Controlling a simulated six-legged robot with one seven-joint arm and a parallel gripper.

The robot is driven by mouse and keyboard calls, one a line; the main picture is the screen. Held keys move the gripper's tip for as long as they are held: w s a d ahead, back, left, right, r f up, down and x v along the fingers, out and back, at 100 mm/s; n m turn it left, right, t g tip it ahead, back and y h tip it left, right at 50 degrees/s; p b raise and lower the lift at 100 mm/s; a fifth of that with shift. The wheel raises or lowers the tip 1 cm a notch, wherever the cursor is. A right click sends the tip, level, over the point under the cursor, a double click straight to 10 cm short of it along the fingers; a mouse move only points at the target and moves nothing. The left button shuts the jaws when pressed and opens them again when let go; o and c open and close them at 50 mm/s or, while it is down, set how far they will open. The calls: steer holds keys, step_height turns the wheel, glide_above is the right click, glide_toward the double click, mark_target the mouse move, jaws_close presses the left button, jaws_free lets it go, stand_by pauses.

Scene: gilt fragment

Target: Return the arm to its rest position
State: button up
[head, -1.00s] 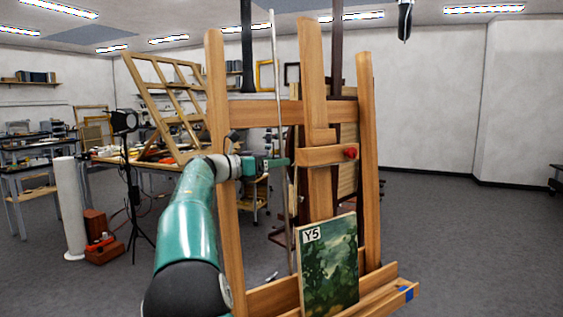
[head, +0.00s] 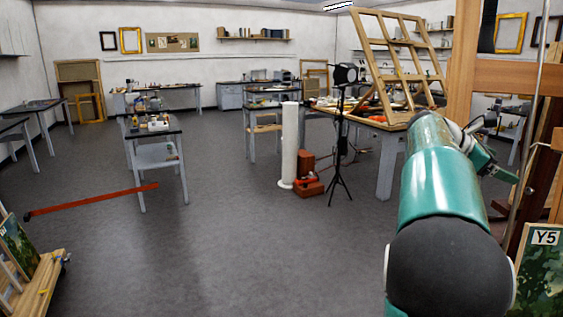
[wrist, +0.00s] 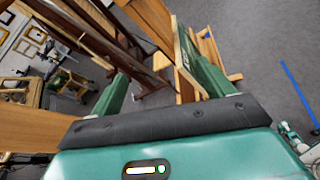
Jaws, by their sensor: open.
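My green arm reaches forward on the right of the head view. My gripper (head: 497,168) is small and partly hidden there, in front of the wooden easel (head: 461,60). In the wrist view my gripper (wrist: 152,58) has its two green fingers spread wide apart, with nothing seen held between them. Wooden easel parts lie beyond the fingers. A green painting marked Y5 (head: 543,275) stands on the easel at the lower right, cut off by the picture edge.
A black light stand (head: 338,140), a white column (head: 289,145) and a red-brown box (head: 307,177) stand left of my arm. A red bar (head: 95,200) is at left. Grey floor (head: 230,235) is open in the middle. A blue strip (wrist: 298,90) shows in the wrist view.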

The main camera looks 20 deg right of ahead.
steer(key=s+a+f+m+t+y, duration=0.1)
steer(key=a+f+m+t+y, duration=0.4)
steer(key=a, duration=0.9)
steer(key=a+f+m+t+y, duration=0.15)
steer(key=a+f, duration=0.45)
steer(key=a, duration=0.7)
steer(key=s+a+f+m+t+y, duration=0.1)
steer(key=s+a+f, duration=0.4)
steer(key=a, duration=0.6)
steer(key=s+a+f+m+t+y, duration=0.2)
steer(key=s+a+f+m+y, duration=0.2)
steer(key=a, duration=0.8)
step_height(320, 180, down, 2)
steer(key=shift+s+a+f+y, duration=0.2)
steer(key=shift+s+y, duration=0.55)
steer(key=shift+s, duration=0.5)
steer(key=c, duration=1)
steer(key=shift+o, duration=0.2)
steer(key=shift+d, duration=0.2)
